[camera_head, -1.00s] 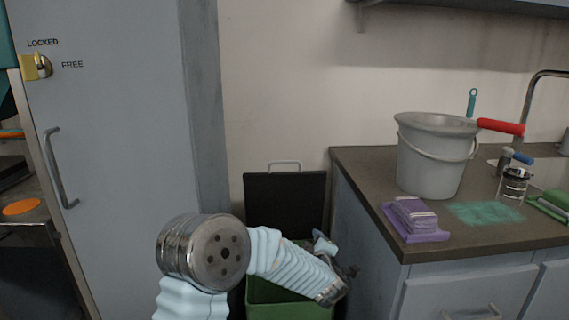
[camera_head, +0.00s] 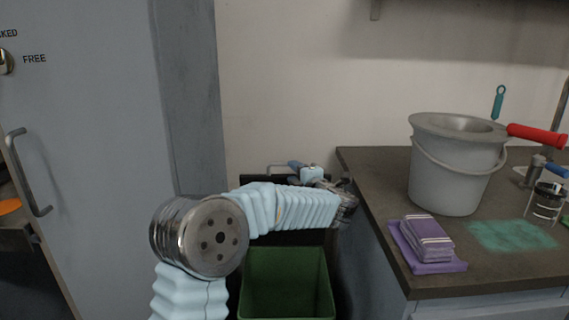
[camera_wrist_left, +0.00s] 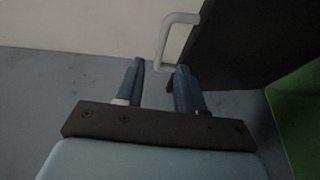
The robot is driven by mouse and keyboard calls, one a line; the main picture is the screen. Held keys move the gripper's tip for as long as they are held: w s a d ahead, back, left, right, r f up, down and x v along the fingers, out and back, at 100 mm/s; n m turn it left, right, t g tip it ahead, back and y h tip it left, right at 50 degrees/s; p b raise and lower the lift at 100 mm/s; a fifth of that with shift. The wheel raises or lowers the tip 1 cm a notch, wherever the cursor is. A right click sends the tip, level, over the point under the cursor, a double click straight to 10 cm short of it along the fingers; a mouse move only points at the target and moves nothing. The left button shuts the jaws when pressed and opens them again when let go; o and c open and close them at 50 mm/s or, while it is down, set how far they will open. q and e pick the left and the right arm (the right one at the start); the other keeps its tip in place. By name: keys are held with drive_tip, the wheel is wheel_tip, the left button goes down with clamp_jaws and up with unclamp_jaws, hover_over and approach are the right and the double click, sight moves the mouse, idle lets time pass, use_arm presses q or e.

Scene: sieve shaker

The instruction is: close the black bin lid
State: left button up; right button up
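The black bin lid (camera_head: 258,181) stands open and upright behind the green bin (camera_head: 286,282), partly hidden by my left arm. Its pale handle (camera_head: 278,167) is on the top edge. My left gripper (camera_head: 297,173) is at the lid's top, close to the handle. In the left wrist view the dark lid (camera_wrist_left: 240,40) fills the upper right, and the handle (camera_wrist_left: 170,32) curves down toward the gap between my open fingers (camera_wrist_left: 158,85). I cannot tell whether they touch it. The green bin (camera_wrist_left: 300,115) shows at the right. My right gripper is not in view.
A counter (camera_head: 385,185) stands close at the right of the bin, with a grey bucket (camera_head: 450,175), a purple cloth stack (camera_head: 427,245) and a green patch (camera_head: 510,235). A grey cabinet (camera_head: 90,150) stands at the left. The wall is directly behind the lid.

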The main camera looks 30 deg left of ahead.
sight(284, 165)
use_arm(q)
drive_tip(key=p+x, duration=0.1)
drive_tip(key=x, duration=0.7)
clamp_jaws()
